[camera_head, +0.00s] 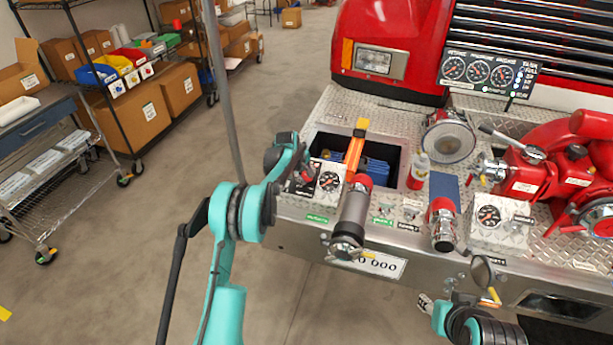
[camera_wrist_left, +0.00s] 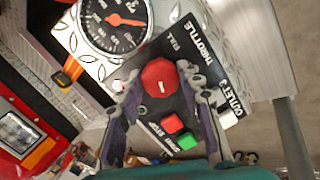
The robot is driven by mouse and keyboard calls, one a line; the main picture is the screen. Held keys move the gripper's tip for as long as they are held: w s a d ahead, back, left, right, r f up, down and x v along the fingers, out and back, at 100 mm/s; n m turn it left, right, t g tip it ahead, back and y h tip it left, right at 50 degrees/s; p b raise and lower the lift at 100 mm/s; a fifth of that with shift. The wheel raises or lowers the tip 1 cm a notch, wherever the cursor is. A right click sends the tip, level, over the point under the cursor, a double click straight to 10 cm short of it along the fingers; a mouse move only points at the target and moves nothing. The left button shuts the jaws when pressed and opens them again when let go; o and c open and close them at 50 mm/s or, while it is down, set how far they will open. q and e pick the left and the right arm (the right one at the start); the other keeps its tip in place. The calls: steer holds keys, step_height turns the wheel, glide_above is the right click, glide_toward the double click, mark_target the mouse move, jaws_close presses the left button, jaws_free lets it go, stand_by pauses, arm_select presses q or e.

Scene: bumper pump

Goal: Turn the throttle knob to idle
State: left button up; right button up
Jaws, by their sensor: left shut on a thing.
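The throttle knob is a red knob (camera_wrist_left: 160,76) with a short white mark, on a black panel labelled THROTTLE in the left wrist view. My left gripper (camera_wrist_left: 158,90) has its two fingers on either side of the knob and is shut on it. In the head view, my left gripper (camera_head: 301,172) is at the left control box beside a gauge (camera_head: 330,181) and mostly covers the knob. My right gripper (camera_head: 487,282) is low at the right, in front of the bumper; its fingers are not clear enough to judge.
A red button (camera_wrist_left: 171,123) and a green button (camera_wrist_left: 186,141) sit close to the knob. A red pump (camera_head: 545,170) is farther right. Open floor lies at the left.

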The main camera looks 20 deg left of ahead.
arm_select(q)
steer(key=n+t+b, duration=0.1)
steer(key=n, duration=0.6)
steer(key=shift+f, duration=0.1)
steer(key=n+t+b, duration=0.1)
steer(key=n, duration=0.5)
steer(key=shift+n, duration=0.4)
steer(key=o, duration=1.1)
steer(key=shift+o, duration=0.2)
steer(key=v, duration=1.2)
steer(key=shift+a, duration=0.15)
